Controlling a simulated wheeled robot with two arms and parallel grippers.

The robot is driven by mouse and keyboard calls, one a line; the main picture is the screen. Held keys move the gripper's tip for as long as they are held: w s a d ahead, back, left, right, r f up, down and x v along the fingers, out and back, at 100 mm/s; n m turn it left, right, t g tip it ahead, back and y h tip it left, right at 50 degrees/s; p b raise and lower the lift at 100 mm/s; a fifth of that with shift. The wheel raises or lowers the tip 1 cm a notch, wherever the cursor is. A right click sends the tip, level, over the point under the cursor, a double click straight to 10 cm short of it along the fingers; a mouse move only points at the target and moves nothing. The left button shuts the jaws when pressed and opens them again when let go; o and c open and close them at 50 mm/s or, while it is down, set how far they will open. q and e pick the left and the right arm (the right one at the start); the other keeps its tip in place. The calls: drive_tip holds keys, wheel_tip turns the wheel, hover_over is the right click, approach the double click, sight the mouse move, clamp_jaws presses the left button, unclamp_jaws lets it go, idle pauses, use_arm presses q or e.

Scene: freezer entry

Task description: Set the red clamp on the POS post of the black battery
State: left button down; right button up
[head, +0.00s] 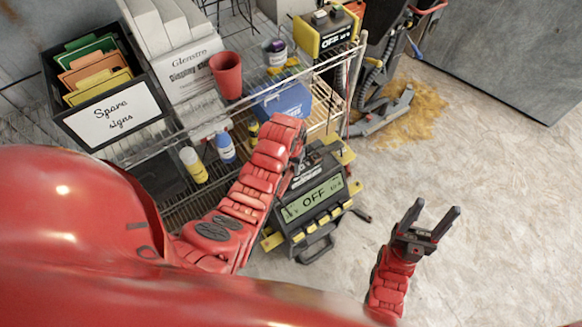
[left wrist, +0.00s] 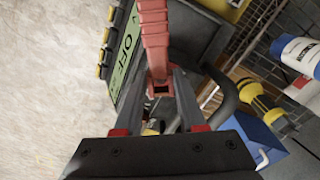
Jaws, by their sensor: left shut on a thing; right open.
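My left gripper (head: 297,172) reaches down at the rack's front edge, partly hidden by its own red arm. In the left wrist view its fingers (left wrist: 162,92) are shut on the red clamp (left wrist: 155,38), whose ribbed red body points away from the palm. The clamp is not distinct in the head view. A dark unit with a green display reading OFF (head: 313,202) stands on the floor just below this gripper. I cannot pick out a black battery or a POS post for certain. My right gripper (head: 428,222) is open and empty over bare floor.
A wire rack (head: 172,135) holds a box of spare signs (head: 113,112), a red cup (head: 227,75), bottles and a blue case (head: 282,103). A small dark piece (head: 361,215) lies right of the display unit.

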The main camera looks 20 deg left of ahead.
use_arm(q)
drive_tip(key=shift+f+b, duration=0.55)
drive_tip(key=shift+f, duration=0.2)
drive_tip(key=shift+c, duration=2)
unclamp_jaws()
drive_tip(key=shift+r, duration=0.1)
wheel_tip(320, 180, up, 5)
drive_tip(key=shift+w+r+b, duration=0.1)
drive_tip(key=shift+r+b, duration=0.05)
drive_tip(key=shift+b, duration=0.85)
wheel_tip(320, 180, up, 12)
drive_tip(key=p, duration=1)
drive_tip(key=shift+p, duration=0.3)
